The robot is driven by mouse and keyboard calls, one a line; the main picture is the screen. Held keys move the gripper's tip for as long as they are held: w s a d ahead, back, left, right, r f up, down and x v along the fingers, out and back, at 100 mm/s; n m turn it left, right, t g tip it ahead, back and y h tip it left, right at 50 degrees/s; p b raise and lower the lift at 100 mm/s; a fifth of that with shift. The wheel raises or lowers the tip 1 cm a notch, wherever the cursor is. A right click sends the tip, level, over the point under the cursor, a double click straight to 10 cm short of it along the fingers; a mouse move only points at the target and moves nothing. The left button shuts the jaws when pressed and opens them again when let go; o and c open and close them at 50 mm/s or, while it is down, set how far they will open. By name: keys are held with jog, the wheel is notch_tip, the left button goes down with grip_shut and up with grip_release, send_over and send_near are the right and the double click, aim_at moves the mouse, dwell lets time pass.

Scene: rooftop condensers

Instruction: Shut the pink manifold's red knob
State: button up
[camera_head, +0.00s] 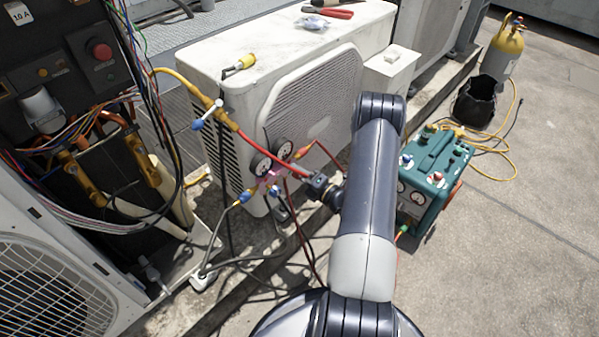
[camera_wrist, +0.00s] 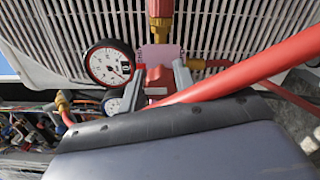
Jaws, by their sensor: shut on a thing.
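The pink manifold (camera_head: 268,181) hangs in front of the white condenser's grille, with two round gauges above it. In the wrist view its pink body (camera_wrist: 160,53) shows behind my fingers, beside a gauge (camera_wrist: 109,64). The red knob (camera_wrist: 157,80) sits between my two grey fingertips. My gripper (camera_wrist: 160,82) is shut on it. In the head view my gripper (camera_head: 312,180) reaches the manifold from the right, and I cannot make out the red knob there. A blue knob (camera_head: 275,190) shows low on the manifold.
A thick red hose (camera_wrist: 250,70) crosses close in front of my fingers. Yellow, red and dark hoses hang around the manifold. The white condenser (camera_head: 270,70) stands behind it. A green machine (camera_head: 436,170) stands right of my arm. The open electrical panel (camera_head: 70,60) is at left.

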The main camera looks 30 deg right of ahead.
dwell(0.3)
jog(key=o, duration=1)
jog(key=p+v, duration=0.1)
jog(key=v, duration=1)
jog(key=shift+p, duration=0.4)
jog(key=shift+w, duration=0.1)
jog(key=b+x, duration=0.1)
jog(key=x, duration=1)
jog(key=shift+b, duration=0.4)
